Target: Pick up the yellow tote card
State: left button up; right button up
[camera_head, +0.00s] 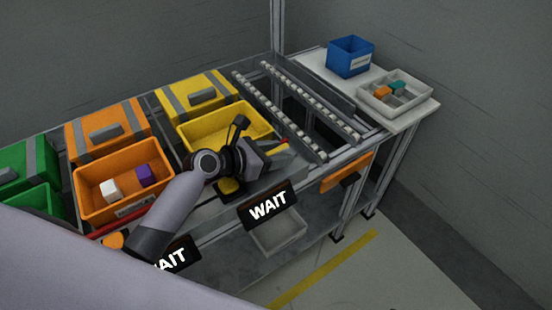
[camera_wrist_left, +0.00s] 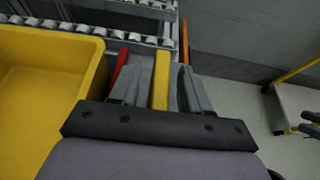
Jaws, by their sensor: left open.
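The yellow tote card (camera_wrist_left: 161,80) shows edge-on in the left wrist view, as a narrow upright yellow strip. My left gripper (camera_wrist_left: 158,84) is open, with one grey finger on each side of the strip. A gap shows between the card and the fingers. In the head view my left gripper (camera_head: 274,153) is at the front right corner of the yellow tote (camera_head: 220,128).
A red piece (camera_wrist_left: 120,64) stands beside the left finger. The orange tote (camera_head: 122,187) holds a white and a purple block. WAIT signs (camera_head: 268,205) hang along the front. A roller track (camera_head: 300,110) and a side table with a blue bin (camera_head: 350,58) lie right.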

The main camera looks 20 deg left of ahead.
pick_arm(q)
jog(key=shift+w+d+f, duration=0.15)
jog(key=shift+w+d, duration=0.1)
jog(key=shift+w, duration=0.1)
grip_shut()
jog(key=shift+r, duration=0.65)
notch_tip(320, 180, up, 19)
jog(key=p, duration=0.4)
